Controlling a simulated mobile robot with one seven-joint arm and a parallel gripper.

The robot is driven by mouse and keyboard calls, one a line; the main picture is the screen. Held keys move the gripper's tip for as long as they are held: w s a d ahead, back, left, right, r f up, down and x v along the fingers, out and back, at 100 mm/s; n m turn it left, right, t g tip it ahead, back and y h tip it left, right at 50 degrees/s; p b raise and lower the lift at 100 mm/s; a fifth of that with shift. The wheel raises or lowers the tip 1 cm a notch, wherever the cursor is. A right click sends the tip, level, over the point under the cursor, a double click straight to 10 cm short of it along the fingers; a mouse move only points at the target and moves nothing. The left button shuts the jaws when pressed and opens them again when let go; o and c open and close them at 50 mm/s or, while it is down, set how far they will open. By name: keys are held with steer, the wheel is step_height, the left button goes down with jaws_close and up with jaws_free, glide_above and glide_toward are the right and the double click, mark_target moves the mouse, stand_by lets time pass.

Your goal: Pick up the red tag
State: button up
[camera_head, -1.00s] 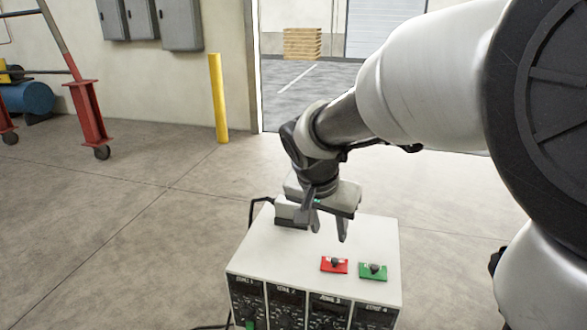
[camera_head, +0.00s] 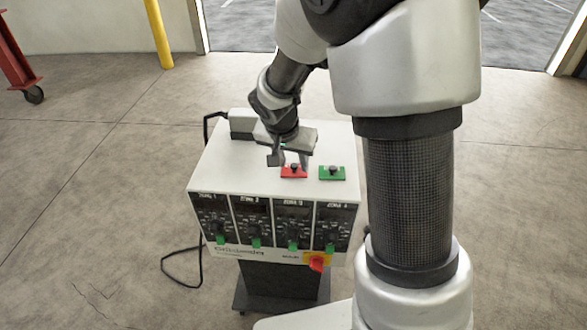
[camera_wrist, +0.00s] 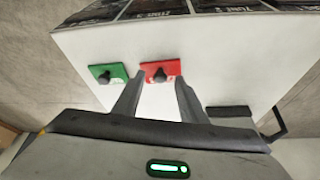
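The red tag (camera_head: 293,171) is a small flat red plate with a dark knob, lying on the white top of the control box (camera_head: 232,172). In the wrist view the red tag (camera_wrist: 160,71) sits ahead of and between the fingertips. My gripper (camera_head: 288,162) is just above the box top, next to the red tag. In the wrist view my gripper (camera_wrist: 158,82) has its two fingers apart with nothing held between them. Whether the fingertips are level with the tag is unclear.
A green tag (camera_head: 332,172) with a dark knob lies just right of the red one; it also shows in the wrist view (camera_wrist: 108,74). A grey block (camera_head: 242,122) stands at the box's back left. Knobs and a red switch (camera_head: 316,262) are on the front.

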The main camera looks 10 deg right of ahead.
steer(key=shift+w+f, duration=0.15)
steer(key=shift+f, duration=0.3)
jaws_close()
steer(key=shift+r, duration=0.1)
